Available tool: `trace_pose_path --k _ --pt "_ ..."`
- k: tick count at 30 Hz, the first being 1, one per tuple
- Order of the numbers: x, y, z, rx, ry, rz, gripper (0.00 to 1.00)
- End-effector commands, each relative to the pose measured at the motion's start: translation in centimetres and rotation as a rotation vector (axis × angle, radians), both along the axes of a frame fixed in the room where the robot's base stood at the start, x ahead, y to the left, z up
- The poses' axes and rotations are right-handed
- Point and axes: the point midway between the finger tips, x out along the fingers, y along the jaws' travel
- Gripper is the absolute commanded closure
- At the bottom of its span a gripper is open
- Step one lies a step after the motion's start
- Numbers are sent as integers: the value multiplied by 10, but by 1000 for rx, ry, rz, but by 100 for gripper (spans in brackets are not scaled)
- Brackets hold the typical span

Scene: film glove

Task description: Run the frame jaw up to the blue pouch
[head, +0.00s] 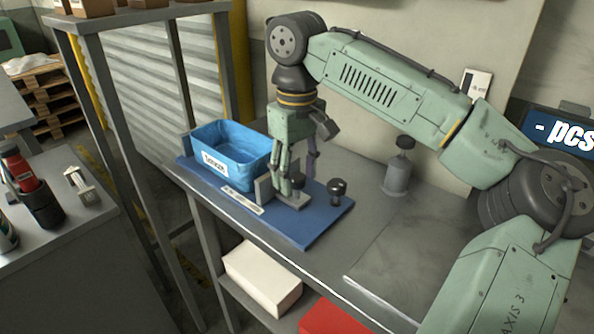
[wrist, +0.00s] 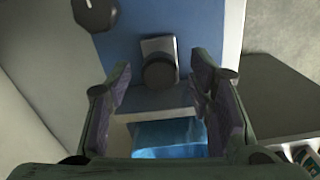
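A blue open-topped, tub-like thing with a white label (head: 227,160), which I take for the blue pouch, sits on a blue board. A blue part (wrist: 168,138) shows low between the fingers in the wrist view. The frame jaw appears as a grey upright plate (head: 262,189) on a base (head: 293,202), close to the pouch's right side. Its black knob (wrist: 159,71) shows in the wrist view. My gripper (head: 299,186) is open over the jaw. In the wrist view its fingertips (wrist: 161,64) stand either side of the knob, with visible gaps. Contact lower down is hidden.
The blue board (head: 308,228) lies on a grey bench. Another black knob (head: 337,189) stands near the board's right end. A grey post with a black top (head: 399,170) stands farther back. A metal frame upright (head: 185,110) rises left of the bench. The bench's right front is clear.

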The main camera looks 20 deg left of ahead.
Motion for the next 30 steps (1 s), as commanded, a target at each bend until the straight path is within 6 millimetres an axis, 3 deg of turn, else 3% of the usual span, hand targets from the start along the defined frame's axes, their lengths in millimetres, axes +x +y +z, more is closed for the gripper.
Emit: trace_pose_path --k 20,30 --pt "0 0 0 0 0 1 99" --pt "0 0 0 0 0 1 100"
